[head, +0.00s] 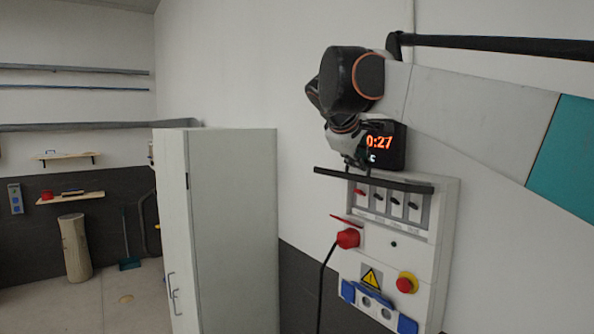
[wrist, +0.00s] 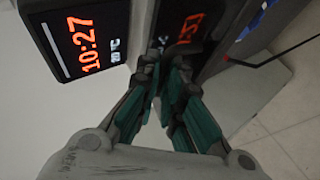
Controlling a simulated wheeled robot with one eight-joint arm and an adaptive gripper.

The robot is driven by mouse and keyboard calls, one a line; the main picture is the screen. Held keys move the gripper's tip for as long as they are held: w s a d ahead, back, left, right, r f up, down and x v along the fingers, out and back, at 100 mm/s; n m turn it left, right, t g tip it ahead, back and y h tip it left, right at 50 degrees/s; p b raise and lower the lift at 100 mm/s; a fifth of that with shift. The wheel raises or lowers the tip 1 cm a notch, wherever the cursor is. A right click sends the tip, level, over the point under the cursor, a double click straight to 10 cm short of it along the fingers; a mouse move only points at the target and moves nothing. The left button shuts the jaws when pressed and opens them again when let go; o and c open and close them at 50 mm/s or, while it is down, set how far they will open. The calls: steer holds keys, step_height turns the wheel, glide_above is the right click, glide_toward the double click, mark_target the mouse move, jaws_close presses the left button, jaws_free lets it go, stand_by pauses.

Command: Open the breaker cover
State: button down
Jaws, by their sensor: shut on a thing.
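The breaker cover (head: 405,185) is a dark panel along the top of the grey breaker box (head: 447,230). It is seen almost edge-on, raised and jutting outward, with the breaker switches (head: 388,201) exposed below it. In the wrist view the cover (wrist: 202,42) is dark and glossy and mirrors the clock's digits. My gripper (head: 353,163) is at the cover's left part, just above it. In the wrist view my gripper (wrist: 168,72) has its green-padded fingers close together, shut on the cover's edge. The exact contact is partly hidden by the fingers.
A digital clock (head: 393,145) is on the wall right beside my gripper. A red plug (head: 348,238) with a black cable, a red stop button (head: 407,282) and blue sockets are lower on the box. A tall white cabinet (head: 233,230) stands left. Open floor lies farther left.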

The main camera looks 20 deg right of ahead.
steer(key=shift+s+a+r, duration=0.1)
steer(key=shift+s, duration=0.25)
steer(key=c, duration=1.7)
jaws_free()
